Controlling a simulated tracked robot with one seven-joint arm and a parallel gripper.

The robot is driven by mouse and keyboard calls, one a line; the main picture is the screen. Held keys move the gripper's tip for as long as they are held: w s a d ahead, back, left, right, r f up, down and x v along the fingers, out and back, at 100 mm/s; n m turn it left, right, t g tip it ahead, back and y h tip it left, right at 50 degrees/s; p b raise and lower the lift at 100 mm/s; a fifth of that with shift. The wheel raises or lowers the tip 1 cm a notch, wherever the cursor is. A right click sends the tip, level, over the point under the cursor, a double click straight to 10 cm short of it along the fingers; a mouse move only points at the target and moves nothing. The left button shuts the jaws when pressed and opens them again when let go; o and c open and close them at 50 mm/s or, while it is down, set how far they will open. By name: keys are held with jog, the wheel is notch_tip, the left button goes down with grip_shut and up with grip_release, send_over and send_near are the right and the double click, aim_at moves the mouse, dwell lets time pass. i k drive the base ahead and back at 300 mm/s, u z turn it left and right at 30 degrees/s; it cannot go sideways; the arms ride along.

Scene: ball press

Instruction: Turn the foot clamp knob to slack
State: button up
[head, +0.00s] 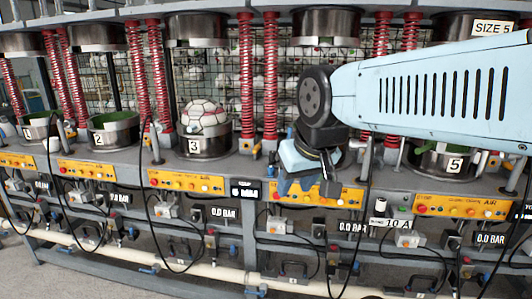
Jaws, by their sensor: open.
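My gripper (308,184) is at the middle right of the head view, below my pale blue arm. Its dark fingers are apart and nothing shows between them. It is in front of the press station between stations 3 and 5, over the upper part of that station's yellow control panel (338,196). Whether it touches the panel cannot be told. I cannot single out the foot clamp knob; small knobs and buttons sit on the yellow panels, and my arm and gripper hide part of this station.
A row of press stations has red springs (245,75) and dark upper cylinders (200,25). Black hoses hang in front. A pale pipe (205,271) runs low along the frame.

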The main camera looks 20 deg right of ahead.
aim_at(272, 153)
jog(key=i, duration=0.85)
jog(key=u, duration=0.05)
